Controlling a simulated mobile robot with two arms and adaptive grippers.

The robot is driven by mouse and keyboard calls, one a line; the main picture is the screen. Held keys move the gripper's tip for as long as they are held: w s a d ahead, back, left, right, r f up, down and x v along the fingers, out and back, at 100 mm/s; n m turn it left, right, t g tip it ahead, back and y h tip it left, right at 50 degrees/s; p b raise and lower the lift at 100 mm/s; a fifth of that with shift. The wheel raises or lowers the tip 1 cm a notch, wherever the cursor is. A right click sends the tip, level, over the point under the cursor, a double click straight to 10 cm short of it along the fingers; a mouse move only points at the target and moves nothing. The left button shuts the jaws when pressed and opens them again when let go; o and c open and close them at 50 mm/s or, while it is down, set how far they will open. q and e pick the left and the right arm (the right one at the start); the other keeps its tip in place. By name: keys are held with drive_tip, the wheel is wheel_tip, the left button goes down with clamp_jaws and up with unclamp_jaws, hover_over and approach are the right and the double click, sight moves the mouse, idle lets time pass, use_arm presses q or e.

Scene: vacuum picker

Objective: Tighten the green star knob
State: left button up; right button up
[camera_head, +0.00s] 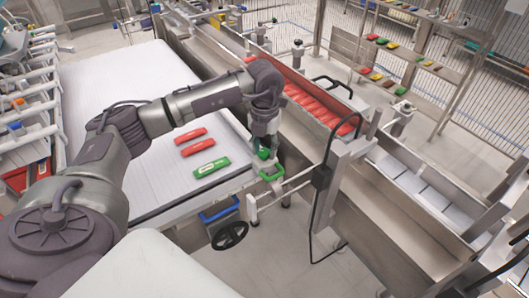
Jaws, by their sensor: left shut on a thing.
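My left arm reaches across the white table, and its gripper (265,146) points down beyond the table's near right corner. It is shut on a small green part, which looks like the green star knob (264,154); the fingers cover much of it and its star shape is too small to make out. Just below it is a green clamp-like piece (271,175) at the end of a metal bar. I cannot tell whether the knob touches this piece. My right gripper is not in view.
On the white table (130,75) lie two red packs (197,146) and a green-and-white pack (211,167). A blue-topped box (219,210) and a black handwheel (230,235) sit below the table edge. A post with a black cable (322,180) stands close right of the gripper.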

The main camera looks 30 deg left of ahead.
sight(265, 151)
use_arm(q)
drive_tip(key=m+b, duration=0.2)
drive_tip(key=m, duration=0.2)
drive_tip(key=shift+m+b, duration=0.8)
drive_tip(key=shift+m, duration=0.7)
drive_tip(key=o, duration=1.1)
drive_tip(key=shift+o, duration=0.2)
wheel_tip(265, 151, up, 12)
